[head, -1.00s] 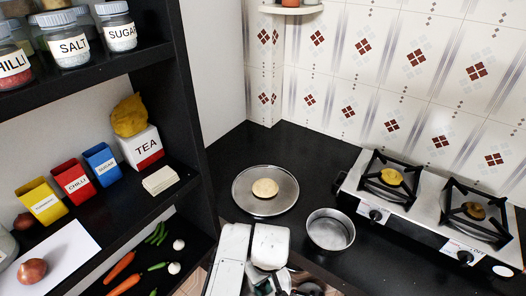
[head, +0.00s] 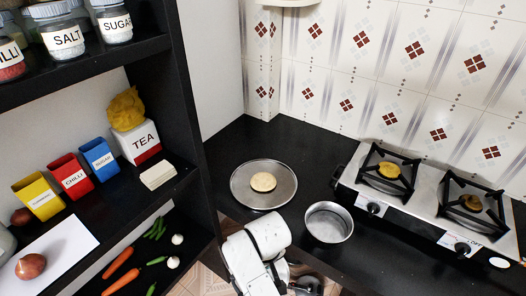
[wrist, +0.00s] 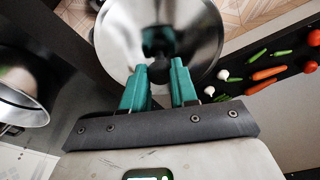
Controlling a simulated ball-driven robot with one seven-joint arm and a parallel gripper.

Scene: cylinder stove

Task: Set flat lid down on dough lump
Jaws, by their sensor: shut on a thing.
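The flat lid (wrist: 118,38) is a shiny round metal disc with a dark central knob in the wrist view. My gripper (wrist: 159,72) has teal fingers shut on that knob. In the head view my white wrist covers most of the lid at the bottom edge. The dough lump (head: 263,182) is a pale flat round. It lies on a round grey metal plate (head: 243,199) on the black counter. My gripper is nearer the camera than the plate and below it in the picture, with the lid apart from the dough.
An open metal pot (head: 329,223) stands right of the plate; part of it shows in the wrist view (wrist: 22,107). A two-burner stove (head: 425,205) is at the right. A black shelf (head: 178,150) with jars, boxes and vegetables stands at the left. The counter behind the plate is clear.

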